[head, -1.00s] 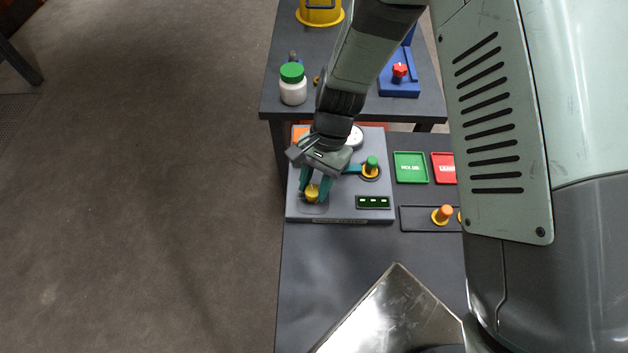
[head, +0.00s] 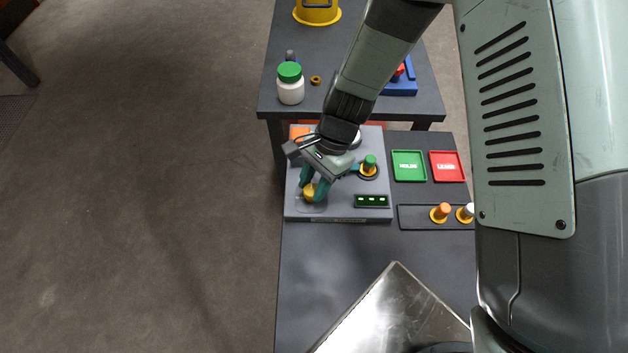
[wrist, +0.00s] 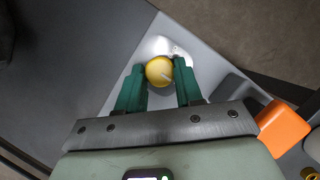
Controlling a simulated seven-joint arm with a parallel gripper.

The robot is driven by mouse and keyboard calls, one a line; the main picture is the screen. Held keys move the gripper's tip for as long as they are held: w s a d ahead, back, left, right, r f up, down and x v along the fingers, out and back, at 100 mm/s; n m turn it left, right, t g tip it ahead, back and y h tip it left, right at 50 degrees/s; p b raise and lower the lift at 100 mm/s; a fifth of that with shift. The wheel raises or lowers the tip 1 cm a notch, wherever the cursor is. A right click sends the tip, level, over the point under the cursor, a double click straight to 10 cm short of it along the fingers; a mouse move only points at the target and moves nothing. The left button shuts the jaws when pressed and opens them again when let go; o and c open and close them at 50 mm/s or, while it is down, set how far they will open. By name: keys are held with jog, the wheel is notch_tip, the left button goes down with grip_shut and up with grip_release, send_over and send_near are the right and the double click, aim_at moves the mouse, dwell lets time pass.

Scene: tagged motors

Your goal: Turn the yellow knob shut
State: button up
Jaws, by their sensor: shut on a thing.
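The yellow knob (head: 309,192) sits on a pale plate near the front left corner of the grey panel (head: 340,214). In the wrist view the yellow knob (wrist: 159,71) shows as a round top with a pale pointer line, between the two green fingers. My gripper (head: 314,190) is down at the knob, shut on it, with one finger on each side. In the wrist view my gripper (wrist: 160,75) has its fingertips against the knob's sides. The knob's lower part is hidden by the fingers in the head view.
On the panel are a green-topped peg (head: 369,163), a small display with green lights (head: 371,201) and an orange block (wrist: 283,127). Green (head: 408,166) and red (head: 447,166) trays and a peg holder (head: 420,222) lie to the right. A green-lidded jar (head: 290,84) stands behind.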

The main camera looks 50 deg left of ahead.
jog(key=o, duration=1)
jog(key=v, duration=1.1)
jog(key=shift+f, duration=0.1)
